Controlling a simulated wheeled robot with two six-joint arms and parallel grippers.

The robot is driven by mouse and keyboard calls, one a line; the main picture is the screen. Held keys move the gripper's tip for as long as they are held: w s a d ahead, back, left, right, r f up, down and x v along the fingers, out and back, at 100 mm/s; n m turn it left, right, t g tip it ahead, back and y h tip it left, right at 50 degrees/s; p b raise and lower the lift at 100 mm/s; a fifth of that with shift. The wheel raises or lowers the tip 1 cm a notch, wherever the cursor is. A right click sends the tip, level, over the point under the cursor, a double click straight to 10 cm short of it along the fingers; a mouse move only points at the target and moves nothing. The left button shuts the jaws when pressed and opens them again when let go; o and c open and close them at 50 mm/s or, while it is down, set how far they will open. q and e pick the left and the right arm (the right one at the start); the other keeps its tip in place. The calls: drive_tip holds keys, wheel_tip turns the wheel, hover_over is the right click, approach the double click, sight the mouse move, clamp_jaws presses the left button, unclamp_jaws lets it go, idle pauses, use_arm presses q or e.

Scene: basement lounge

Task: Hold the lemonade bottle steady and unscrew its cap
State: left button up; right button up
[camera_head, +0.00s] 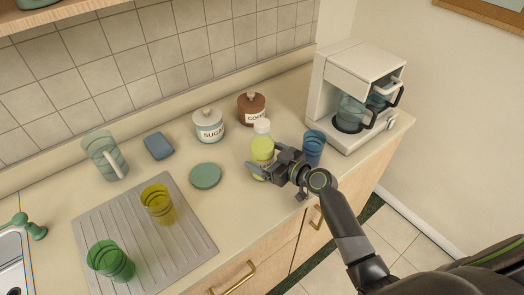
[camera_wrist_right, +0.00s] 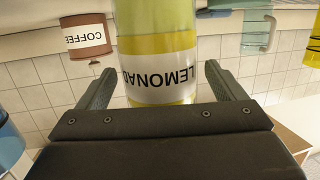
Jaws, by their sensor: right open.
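The lemonade bottle (camera_head: 261,147), pale yellow-green with a white cap (camera_head: 262,126), stands upright on the counter near its front edge. My right gripper (camera_head: 267,161) is at the bottle's lower part, reaching in from the right. In the right wrist view, which is upside down, the label of the bottle (camera_wrist_right: 158,72) fills the middle. The open fingers of the right gripper (camera_wrist_right: 160,72) lie on either side of it, with visible gaps. The gripper hides part of the bottle in the head view. My left gripper is not in view.
A blue cup (camera_head: 313,148) stands close to the right gripper. Behind are the sugar jar (camera_head: 209,130) and brown coffee jar (camera_head: 252,110); a coffee maker (camera_head: 350,95) stands right. A green lid-like disc (camera_head: 205,176) lies left; cups stand on the drainboard (camera_head: 190,240).

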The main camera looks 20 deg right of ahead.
drive_tip(key=shift+w+a+f, duration=0.15)
drive_tip(key=shift+w+a, duration=0.2)
drive_tip(key=shift+w, duration=0.25)
